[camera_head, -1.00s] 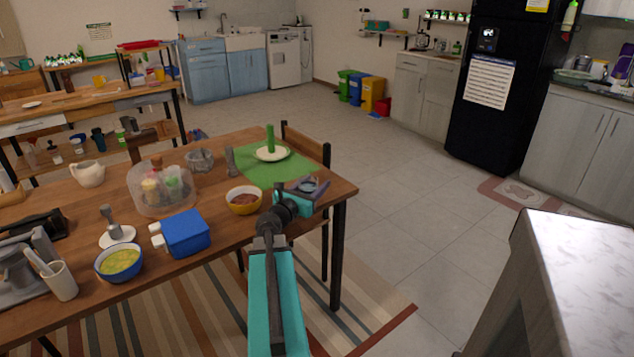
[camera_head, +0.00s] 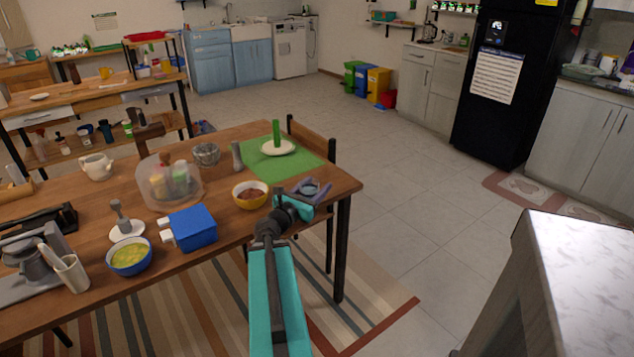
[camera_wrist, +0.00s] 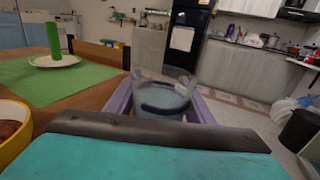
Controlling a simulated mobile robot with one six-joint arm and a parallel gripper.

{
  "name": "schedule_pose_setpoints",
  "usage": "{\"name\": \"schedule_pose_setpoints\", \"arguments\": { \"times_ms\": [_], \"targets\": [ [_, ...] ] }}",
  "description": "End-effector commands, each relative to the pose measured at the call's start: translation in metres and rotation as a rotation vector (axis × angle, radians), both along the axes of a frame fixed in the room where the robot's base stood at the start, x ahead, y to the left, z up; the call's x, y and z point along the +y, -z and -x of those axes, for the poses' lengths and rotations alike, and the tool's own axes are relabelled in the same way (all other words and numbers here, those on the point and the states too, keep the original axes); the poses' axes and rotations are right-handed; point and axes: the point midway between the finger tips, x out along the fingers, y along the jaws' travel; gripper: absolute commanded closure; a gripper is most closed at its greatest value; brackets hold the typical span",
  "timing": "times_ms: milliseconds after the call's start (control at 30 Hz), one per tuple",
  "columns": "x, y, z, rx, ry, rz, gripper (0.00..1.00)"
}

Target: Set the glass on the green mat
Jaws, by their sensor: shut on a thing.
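The glass is clear with a bluish base; in the wrist view the glass (camera_wrist: 163,90) stands upright between the purple fingers of my gripper (camera_wrist: 160,105), which is shut on it. In the head view my gripper (camera_head: 310,189) and the glass are small, at the table's right front edge. The green mat (camera_head: 306,160) lies on the table's far right part, beyond and left of my gripper. It also shows at the left in the wrist view (camera_wrist: 85,84). A white plate (camera_head: 287,148) with a green upright cylinder (camera_head: 276,133) stands on the mat. Whether the glass touches the table is hidden.
A yellow bowl (camera_head: 238,199) stands close to the mat's near left side. A grey pepper-mill-like item (camera_head: 237,155) stands by its left edge. A blue box (camera_head: 193,228) is farther left. A chair (camera_head: 315,140) is behind the table. The mat's near right part is bare.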

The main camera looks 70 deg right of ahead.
Motion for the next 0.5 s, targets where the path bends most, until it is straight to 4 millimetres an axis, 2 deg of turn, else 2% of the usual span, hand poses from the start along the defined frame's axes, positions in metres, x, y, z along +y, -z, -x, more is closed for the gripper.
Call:
{"name": "schedule_pose_setpoints", "arguments": {
  "times_ms": [500],
  "targets": [
    [0.0101,-0.0038,0.0012,0.000,0.000,0.001,0.88]
  ]
}}
